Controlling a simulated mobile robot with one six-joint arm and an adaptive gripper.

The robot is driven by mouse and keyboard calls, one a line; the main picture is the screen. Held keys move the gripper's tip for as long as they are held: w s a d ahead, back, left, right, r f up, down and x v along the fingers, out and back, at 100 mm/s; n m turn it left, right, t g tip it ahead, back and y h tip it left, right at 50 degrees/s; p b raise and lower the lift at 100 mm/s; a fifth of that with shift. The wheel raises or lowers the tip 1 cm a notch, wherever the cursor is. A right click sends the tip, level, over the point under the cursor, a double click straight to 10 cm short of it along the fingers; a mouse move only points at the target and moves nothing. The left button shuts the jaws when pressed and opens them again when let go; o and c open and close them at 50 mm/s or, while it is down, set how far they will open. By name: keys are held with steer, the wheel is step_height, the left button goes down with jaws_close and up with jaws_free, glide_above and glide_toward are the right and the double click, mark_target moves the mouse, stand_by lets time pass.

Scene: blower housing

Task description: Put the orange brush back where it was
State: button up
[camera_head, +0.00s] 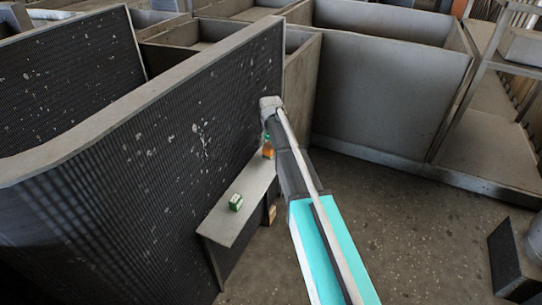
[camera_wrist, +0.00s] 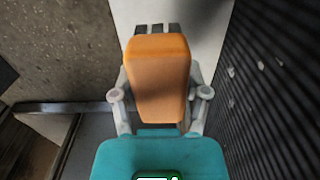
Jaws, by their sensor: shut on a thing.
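The orange brush (camera_wrist: 158,75) fills the middle of the wrist view as a blocky orange body with dark grey prongs at its far end. My gripper (camera_wrist: 160,96) has its grey fingers on either side of it and is shut on it. In the head view the orange brush (camera_head: 268,151) is a small patch at the far end of the narrow grey shelf (camera_head: 240,205), partly hidden by my arm. The pale shelf top also shows behind the brush in the wrist view. I cannot tell whether the brush touches the shelf.
An orange-brown item (camera_head: 272,214) shows low beside the shelf, partly hidden. A dark ribbed wall (camera_head: 150,150) runs along the shelf's left side. Grey partitions (camera_head: 390,85) stand behind; the speckled floor (camera_head: 400,220) at right is open.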

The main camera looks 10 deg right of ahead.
steer(key=shift+w+f+b, duration=0.4)
steer(key=shift+f+b, duration=0.15)
steer(key=shift+b, duration=0.05)
steer(key=shift+f+b, duration=1.45)
steer(key=shift+f, duration=0.15)
steer(key=o, duration=1)
step_height(320, 180, up, 12)
steer(key=p, duration=1.2)
steer(key=shift+r, duration=0.2)
